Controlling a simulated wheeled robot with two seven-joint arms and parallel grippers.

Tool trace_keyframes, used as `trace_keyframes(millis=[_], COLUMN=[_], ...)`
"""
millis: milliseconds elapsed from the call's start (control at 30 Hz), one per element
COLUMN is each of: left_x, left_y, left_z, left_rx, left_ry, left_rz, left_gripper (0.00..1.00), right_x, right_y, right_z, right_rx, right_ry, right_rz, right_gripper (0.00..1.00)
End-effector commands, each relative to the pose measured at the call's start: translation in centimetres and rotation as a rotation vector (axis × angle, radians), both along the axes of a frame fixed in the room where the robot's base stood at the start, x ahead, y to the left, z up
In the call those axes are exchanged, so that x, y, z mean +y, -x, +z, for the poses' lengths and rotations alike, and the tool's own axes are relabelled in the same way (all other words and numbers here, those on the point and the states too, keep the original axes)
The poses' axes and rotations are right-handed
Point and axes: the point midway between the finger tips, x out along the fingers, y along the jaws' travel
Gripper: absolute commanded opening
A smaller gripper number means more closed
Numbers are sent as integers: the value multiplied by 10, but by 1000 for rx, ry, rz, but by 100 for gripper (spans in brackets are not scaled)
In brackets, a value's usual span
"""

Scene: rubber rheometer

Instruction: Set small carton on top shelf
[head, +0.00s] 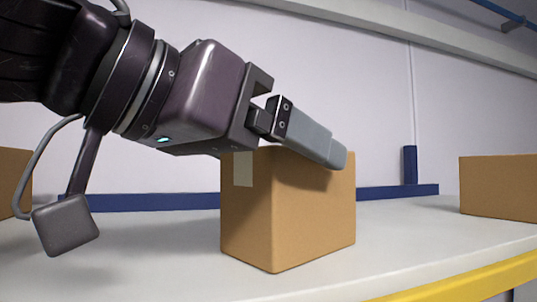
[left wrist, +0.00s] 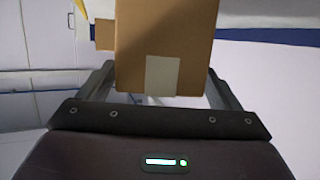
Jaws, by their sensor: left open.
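A small brown carton (head: 290,218) with a pale tape strip stands upright on the white shelf (head: 180,262). My left gripper (head: 315,140) comes in from the left and lies over the carton's top, its near finger in front of the upper edge. In the left wrist view the carton (left wrist: 190,40) sits between the two spread fingers of the left gripper (left wrist: 160,85), its taped face towards the palm. The fingers are open; contact with the sides cannot be told. The far finger is hidden in the head view. My right gripper is not in view.
Another brown carton (head: 498,186) stands at the right of the shelf, and part of one (head: 14,180) shows at the far left. A yellow beam (head: 470,280) runs along the shelf's front edge. A blue rail (head: 150,202) runs along the back. Shelf surface between the cartons is clear.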

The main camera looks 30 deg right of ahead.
Motion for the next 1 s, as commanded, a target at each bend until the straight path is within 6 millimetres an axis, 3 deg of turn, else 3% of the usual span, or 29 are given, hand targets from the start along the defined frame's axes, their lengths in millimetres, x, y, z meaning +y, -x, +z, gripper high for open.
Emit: trace_keyframes(millis=[200, 500, 700, 1000], left_x=[43, 95, 107, 108], left_y=[6, 15, 17, 17], left_z=[9, 27, 32, 33], left_rx=[-2, -1, 0, 0], left_ry=[6, 3, 1, 1], left_rz=[2, 1, -1, -1], left_gripper=[85, 85, 85, 85], right_x=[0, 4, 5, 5], right_y=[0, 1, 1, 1], right_z=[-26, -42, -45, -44], right_rx=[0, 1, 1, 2], right_ry=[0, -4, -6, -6], right_rz=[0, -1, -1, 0], right_gripper=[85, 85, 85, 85])
